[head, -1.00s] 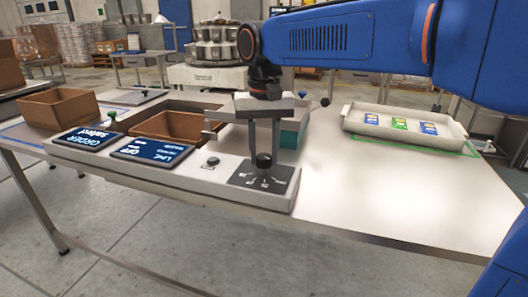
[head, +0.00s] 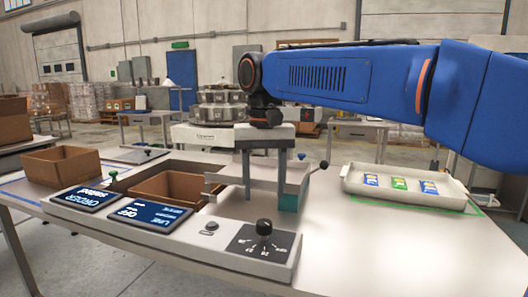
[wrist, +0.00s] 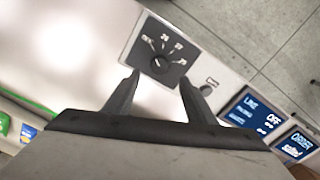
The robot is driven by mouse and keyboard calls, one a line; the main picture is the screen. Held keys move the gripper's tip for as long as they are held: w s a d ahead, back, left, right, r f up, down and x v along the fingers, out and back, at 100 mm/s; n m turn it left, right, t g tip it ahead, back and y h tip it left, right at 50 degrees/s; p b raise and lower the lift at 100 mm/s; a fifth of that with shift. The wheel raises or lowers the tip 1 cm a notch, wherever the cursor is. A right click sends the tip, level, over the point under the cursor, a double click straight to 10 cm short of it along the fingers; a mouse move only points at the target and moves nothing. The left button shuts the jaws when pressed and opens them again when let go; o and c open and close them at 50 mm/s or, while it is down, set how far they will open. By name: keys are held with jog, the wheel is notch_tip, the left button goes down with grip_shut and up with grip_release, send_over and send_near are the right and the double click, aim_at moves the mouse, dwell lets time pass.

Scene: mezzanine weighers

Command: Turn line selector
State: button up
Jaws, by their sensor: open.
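The line selector is a black round knob (head: 264,228) on a dark dial plate with printed marks, at the right end of the pale control console (head: 200,240). It also shows in the wrist view (wrist: 159,66), with several numbered marks around it. My gripper (head: 264,198) is open and empty. In the head view its two fingers point down and show above the knob, apart from it. In the wrist view the fingertips (wrist: 160,82) lie either side of the knob's lower part in the picture. The knob's exact pointing is too small to read.
The line screen (head: 148,214) reads OFF, and an order screen (head: 84,199) is left of it. A small round button (head: 211,227) sits beside the dial. Brown bins (head: 62,165) stand left and behind. A white tray (head: 405,192) with several packets is at right. The table's right front is clear.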

notch_tip(320, 180, up, 9)
dwell(0.3)
